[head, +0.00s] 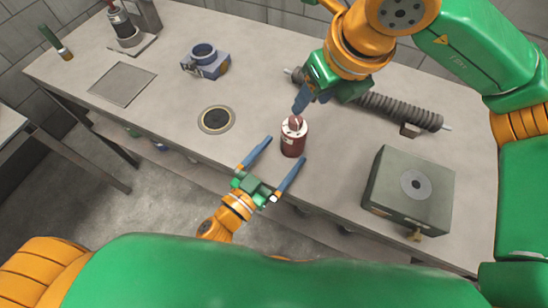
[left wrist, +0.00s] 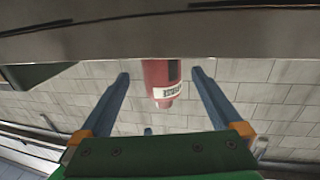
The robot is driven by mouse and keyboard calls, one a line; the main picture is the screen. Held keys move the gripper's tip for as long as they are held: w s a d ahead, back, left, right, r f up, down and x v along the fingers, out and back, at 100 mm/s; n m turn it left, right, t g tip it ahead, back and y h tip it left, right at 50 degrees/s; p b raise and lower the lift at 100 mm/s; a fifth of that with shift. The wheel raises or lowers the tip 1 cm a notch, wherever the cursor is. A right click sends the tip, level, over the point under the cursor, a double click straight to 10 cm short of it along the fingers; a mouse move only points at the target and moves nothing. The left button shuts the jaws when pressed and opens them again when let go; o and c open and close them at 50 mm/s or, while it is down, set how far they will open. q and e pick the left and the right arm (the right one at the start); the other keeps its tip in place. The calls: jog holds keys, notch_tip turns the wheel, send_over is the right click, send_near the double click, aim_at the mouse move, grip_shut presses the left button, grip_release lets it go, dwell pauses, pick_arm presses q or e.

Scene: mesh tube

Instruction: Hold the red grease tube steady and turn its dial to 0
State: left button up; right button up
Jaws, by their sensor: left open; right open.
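The red grease tube (head: 292,147) stands upright near the front edge of the table, and its dial (head: 294,125) is on top. The dial's reading is too small to tell. My left gripper (head: 285,150) is open in front of the tube, its blue fingers pointing at it with one on each side. In the left wrist view the tube (left wrist: 163,80) shows between the two fingertips with a gap on both sides. My right gripper (head: 303,99) is open, just above and behind the dial; one of its fingers is mostly hidden.
A grey-green box (head: 408,190) with a round disc stands at right. A ribbed hose (head: 400,110) lies behind the tube. A round ringed recess (head: 216,119), a blue-grey block (head: 205,62) and a flat plate (head: 122,83) are to the left. The table's front edge is close.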

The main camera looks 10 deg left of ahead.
aim_at(286, 147)
pick_arm(q)
jog(key=x, duration=0.5)
jog(key=shift+w+d, duration=0.1)
jog(key=shift+w, duration=0.2)
